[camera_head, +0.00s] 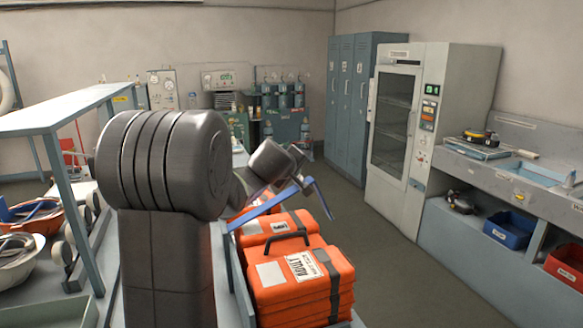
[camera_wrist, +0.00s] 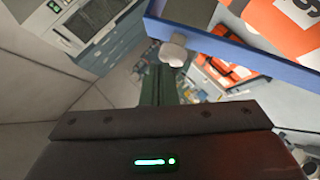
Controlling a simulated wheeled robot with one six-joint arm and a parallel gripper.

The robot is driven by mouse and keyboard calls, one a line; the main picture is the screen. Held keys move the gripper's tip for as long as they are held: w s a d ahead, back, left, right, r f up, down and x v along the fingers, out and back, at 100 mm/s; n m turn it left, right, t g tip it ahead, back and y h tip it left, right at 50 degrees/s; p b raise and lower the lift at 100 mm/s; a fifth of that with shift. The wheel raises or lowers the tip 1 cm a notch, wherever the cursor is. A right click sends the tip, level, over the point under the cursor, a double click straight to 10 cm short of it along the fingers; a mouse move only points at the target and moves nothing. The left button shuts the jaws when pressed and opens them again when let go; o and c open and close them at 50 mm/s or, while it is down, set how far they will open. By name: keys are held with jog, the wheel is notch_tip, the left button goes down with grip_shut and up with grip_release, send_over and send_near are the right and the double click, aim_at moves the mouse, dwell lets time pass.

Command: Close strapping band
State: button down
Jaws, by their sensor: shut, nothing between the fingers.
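A flat blue bar (camera_head: 262,210), which looks like the strapping band, slants up over the stacked orange cases in the head view. In the wrist view the blue bar (camera_wrist: 240,50) crosses the upper right, with a pale grey knob (camera_wrist: 173,53) at its near edge. My gripper (camera_head: 298,181) is at the upper end of the bar, partly hidden by my own arm. In the wrist view its fingers (camera_wrist: 161,78) are together, with the knob just beyond their tips. I cannot tell whether they touch it. Nothing shows held between them.
Orange cases (camera_head: 290,275) with dark straps and a white label sit stacked below the bar. A blue-grey rack (camera_head: 70,120) stands left, with bowls beneath. A glass-door cabinet (camera_head: 395,125) and a counter (camera_head: 500,150) line the right. The floor (camera_head: 385,265) between is clear.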

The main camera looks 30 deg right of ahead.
aim_at(302, 180)
jog(key=shift+s+d+f, duration=0.1)
jog(key=shift+d+f, duration=0.35)
jog(key=shift+f, duration=0.2)
jog(key=shift+s+d+f+b, duration=0.15)
jog(key=shift+d+f+b, duration=0.35)
jog(key=shift+f, duration=0.45)
jog(key=d+f+b, duration=0.1)
jog(key=f, duration=0.1)
jog(key=f+b, duration=0.1)
jog(key=f, duration=0.1)
jog(key=d+f+b, duration=0.1)
jog(key=f, duration=0.1)
jog(key=shift+s+d, duration=0.3)
jog(key=shift+d+f+b, duration=0.2)
jog(key=shift+f+b, duration=0.6)
jog(key=shift+s+f, duration=0.1)
